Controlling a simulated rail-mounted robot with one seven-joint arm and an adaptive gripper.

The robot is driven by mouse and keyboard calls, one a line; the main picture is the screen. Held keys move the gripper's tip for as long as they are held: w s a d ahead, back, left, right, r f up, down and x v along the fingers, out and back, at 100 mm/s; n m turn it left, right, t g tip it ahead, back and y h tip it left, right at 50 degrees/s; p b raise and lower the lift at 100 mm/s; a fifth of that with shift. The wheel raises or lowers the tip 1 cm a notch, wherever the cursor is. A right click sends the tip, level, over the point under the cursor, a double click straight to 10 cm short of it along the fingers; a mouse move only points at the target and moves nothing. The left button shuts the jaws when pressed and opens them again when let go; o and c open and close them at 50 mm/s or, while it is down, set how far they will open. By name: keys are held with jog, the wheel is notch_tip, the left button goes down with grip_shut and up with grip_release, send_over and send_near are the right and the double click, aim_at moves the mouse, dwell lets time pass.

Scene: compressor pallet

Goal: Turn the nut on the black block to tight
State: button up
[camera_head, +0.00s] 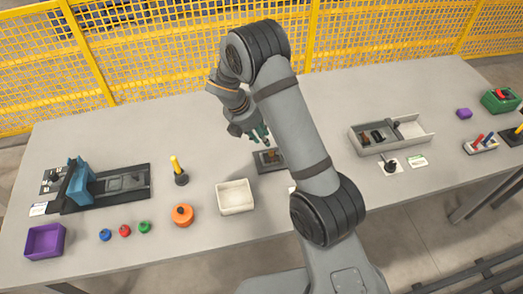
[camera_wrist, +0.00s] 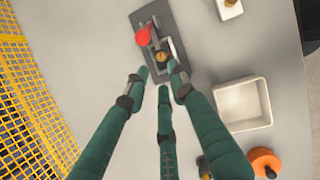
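A dark grey block or plate (camera_head: 262,167) lies on the table below my gripper, partly hidden by my arm. In the wrist view the same dark plate (camera_wrist: 143,17) carries a red part (camera_wrist: 143,36) and a small brass-coloured piece (camera_wrist: 161,57), which looks like the nut. How tight it is cannot be told. My gripper (camera_head: 262,138) hangs above the plate, fingers pointing down. In the wrist view its three green fingers (camera_wrist: 160,78) are spread open, with nothing between them. The tips appear close to the brass piece but apart from it.
A white bin (camera_head: 235,197) and an orange round part (camera_head: 182,215) stand to the left of the plate. A grey tray (camera_head: 415,133) with dark parts lies right. A yellow fence (camera_head: 150,60) runs behind the table.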

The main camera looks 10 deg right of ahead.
aim_at(271, 152)
jog(key=x, duration=0.5)
jog(key=p+x, duration=0.1)
jog(key=x, duration=0.4)
jog(key=shift+a+f, duration=0.15)
jog(key=shift+a, duration=0.1)
jog(key=shift+c, duration=1.2)
jog(key=c, duration=0.3)
grip_shut()
